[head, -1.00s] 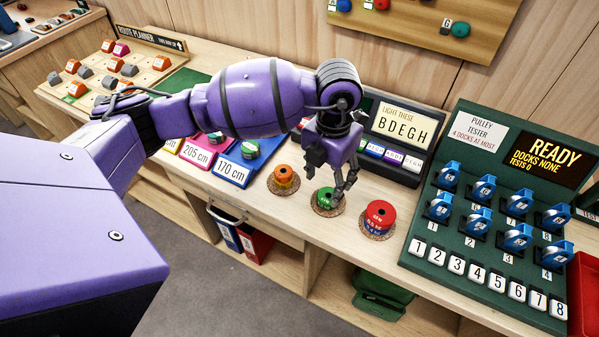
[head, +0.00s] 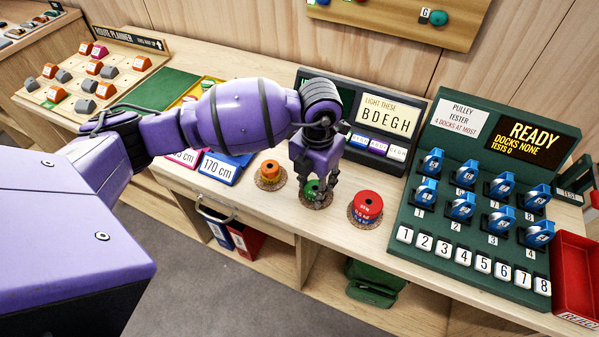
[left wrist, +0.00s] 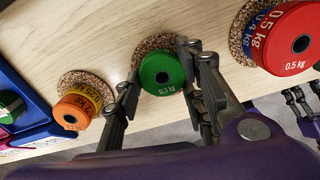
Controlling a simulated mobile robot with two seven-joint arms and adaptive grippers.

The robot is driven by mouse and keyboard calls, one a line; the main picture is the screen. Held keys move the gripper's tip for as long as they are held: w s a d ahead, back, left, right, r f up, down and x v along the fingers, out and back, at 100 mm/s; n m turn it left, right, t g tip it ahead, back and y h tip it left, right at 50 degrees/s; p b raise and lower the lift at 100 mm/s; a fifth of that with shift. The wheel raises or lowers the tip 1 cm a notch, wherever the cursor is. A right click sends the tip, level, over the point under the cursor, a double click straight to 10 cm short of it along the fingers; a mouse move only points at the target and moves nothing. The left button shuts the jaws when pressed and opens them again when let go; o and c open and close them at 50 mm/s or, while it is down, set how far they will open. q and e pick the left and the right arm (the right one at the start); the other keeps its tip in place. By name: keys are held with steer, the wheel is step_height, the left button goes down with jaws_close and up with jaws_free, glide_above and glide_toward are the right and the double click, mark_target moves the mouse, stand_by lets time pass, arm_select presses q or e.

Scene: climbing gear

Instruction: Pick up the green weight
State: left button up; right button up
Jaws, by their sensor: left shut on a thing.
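The green weight (head: 312,188) is a small disc with a centre hole, on a round cork mat (head: 325,201) on the bench. In the left wrist view the green weight (left wrist: 161,74) sits between the two dark fingers. My left gripper (head: 316,190) points down over it and is shut on it. The weight looks low, at its mat (left wrist: 150,48); I cannot tell whether it is clear of it. Grey finger links of what looks like my right gripper (left wrist: 302,108) show at the wrist view's right edge, partly cut off.
An orange-topped weight stack (head: 270,171) stands left of the green weight and a red-topped stack (head: 367,207) right of it, each on cork. Behind are a sign panel (head: 388,120) and, further right, the pulley tester (head: 480,200). A red reject tray (head: 580,280) is at far right.

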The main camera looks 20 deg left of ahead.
arm_select(q)
steer(key=shift+w+r, duration=0.1)
steer(key=shift+r, duration=0.15)
jaws_close()
